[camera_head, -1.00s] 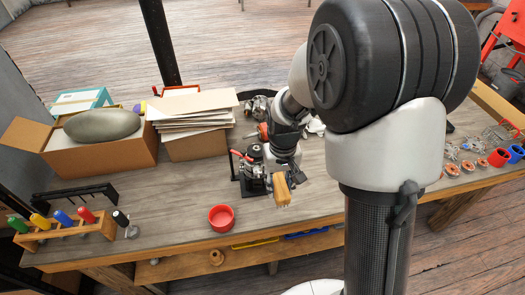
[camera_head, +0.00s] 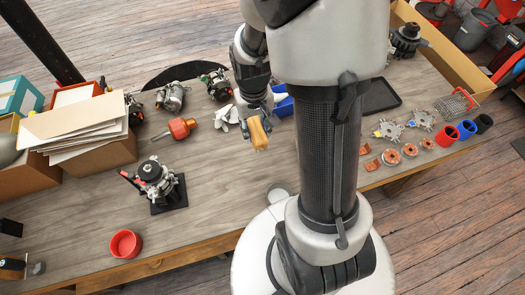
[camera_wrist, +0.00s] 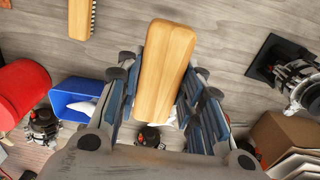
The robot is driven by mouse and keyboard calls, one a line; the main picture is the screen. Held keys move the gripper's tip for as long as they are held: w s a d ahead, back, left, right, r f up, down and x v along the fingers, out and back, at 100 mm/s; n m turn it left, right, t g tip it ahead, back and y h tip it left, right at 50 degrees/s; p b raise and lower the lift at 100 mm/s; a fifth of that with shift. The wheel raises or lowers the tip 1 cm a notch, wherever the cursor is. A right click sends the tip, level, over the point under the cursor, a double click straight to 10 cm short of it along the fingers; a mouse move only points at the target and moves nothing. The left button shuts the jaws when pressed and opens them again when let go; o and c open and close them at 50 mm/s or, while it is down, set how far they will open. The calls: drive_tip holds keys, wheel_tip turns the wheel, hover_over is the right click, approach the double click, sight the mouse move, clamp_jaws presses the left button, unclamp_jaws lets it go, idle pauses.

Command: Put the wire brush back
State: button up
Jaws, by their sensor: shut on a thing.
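My gripper (camera_head: 254,115) is shut on the wire brush (camera_head: 258,134), a block with a pale wooden back, and holds it above the bench. In the wrist view the brush (camera_wrist: 165,65) lies lengthwise between the blue-grey fingers of my gripper (camera_wrist: 160,105); its bristles are hidden there. A second wooden block with dark bristles along one side (camera_wrist: 81,18) lies on the bench at the top left of the wrist view. I cannot make it out in the head view.
A blue bin (camera_wrist: 78,98) and a red cylinder (camera_wrist: 22,92) are near the gripper. An alternator on a black stand (camera_head: 155,185), a red bowl (camera_head: 126,244) and an orange-handled tool (camera_head: 180,129) stand left. A black tray (camera_head: 380,97) is right. Bare bench (camera_head: 215,190) lies front left.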

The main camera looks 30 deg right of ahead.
wheel_tip(320, 180, down, 20)
drive_tip(key=b, duration=0.6)
drive_tip(key=shift+r, duration=0.1)
drive_tip(key=o, duration=0.6)
drive_tip(key=shift+f+b, duration=0.25)
drive_tip(key=shift+b, duration=0.05)
drive_tip(key=o, duration=0.4)
drive_tip(key=shift+o, duration=0.2)
drive_tip(key=shift+r, duration=0.1)
